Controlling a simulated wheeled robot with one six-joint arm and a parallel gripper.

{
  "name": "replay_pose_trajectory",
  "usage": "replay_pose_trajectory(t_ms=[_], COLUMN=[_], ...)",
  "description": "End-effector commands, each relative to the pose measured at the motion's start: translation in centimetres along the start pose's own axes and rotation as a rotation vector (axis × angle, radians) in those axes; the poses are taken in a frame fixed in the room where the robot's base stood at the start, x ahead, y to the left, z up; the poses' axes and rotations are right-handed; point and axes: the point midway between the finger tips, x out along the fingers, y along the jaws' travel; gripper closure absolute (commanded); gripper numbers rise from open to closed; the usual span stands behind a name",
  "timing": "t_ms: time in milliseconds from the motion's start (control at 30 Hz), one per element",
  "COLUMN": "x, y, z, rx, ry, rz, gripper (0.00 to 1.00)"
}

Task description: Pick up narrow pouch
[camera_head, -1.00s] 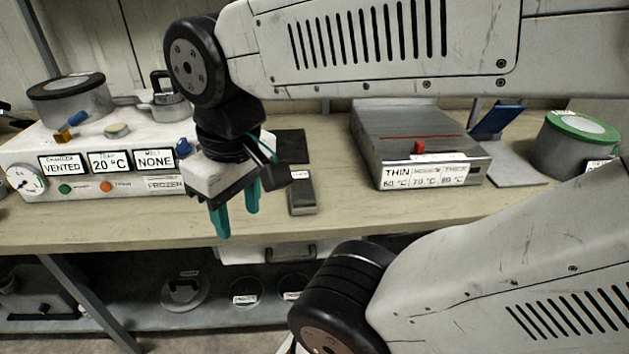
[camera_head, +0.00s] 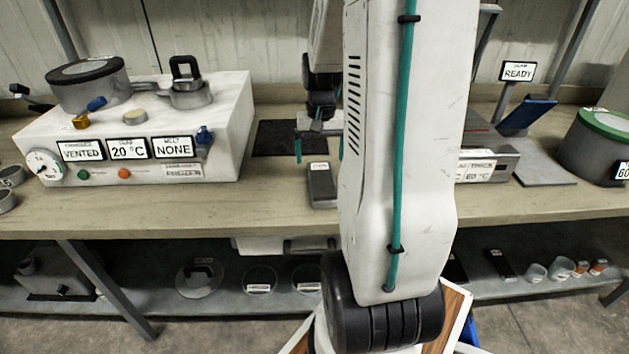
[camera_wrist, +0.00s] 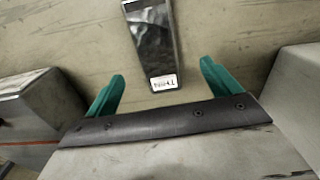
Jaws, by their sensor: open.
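A narrow dark, glossy piece in a grey frame (camera_head: 321,188), with a small white label, lies on the bench near its front edge. I take it for the narrow pouch, but cannot read the label surely. In the wrist view the same piece (camera_wrist: 152,38) lies between and beyond the fingertips, its labelled end nearest me. My gripper (camera_head: 320,150) is open and empty, behind the piece in the head view, partly hidden by my arm. Both teal fingers show in the wrist view (camera_wrist: 163,72), one to each side of the piece's line, apart from it.
A black mat (camera_head: 280,140) lies behind the piece. A white chamber unit (camera_head: 225,125) stands at left. A grey metal sealer-like box (camera_head: 500,165) is at right, partly hidden by my arm. A green-rimmed canister (camera_head: 590,150) stands far right. Bare bench surrounds the piece.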

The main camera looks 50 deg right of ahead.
Motion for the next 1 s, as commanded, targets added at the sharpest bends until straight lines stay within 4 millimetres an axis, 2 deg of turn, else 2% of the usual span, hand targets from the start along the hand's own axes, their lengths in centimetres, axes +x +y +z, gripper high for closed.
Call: replay_pose_trajectory(t_ms=[367, 600, 900, 933, 1000], x=[4.2, 7.6, 8.2, 8.2, 8.2], y=[0.5, 0.5, 0.5, 0.5, 0.5], z=[-0.3, -0.5, -0.5, -0.5, -0.5], rx=[0.011, 0.011, 0.011, 0.011, 0.011], ry=[-0.005, -0.005, -0.003, -0.003, -0.003], rz=[0.0, 0.0, 0.0, 0.0, 0.0], gripper=[0.11, 0.11, 0.11, 0.16, 0.36])
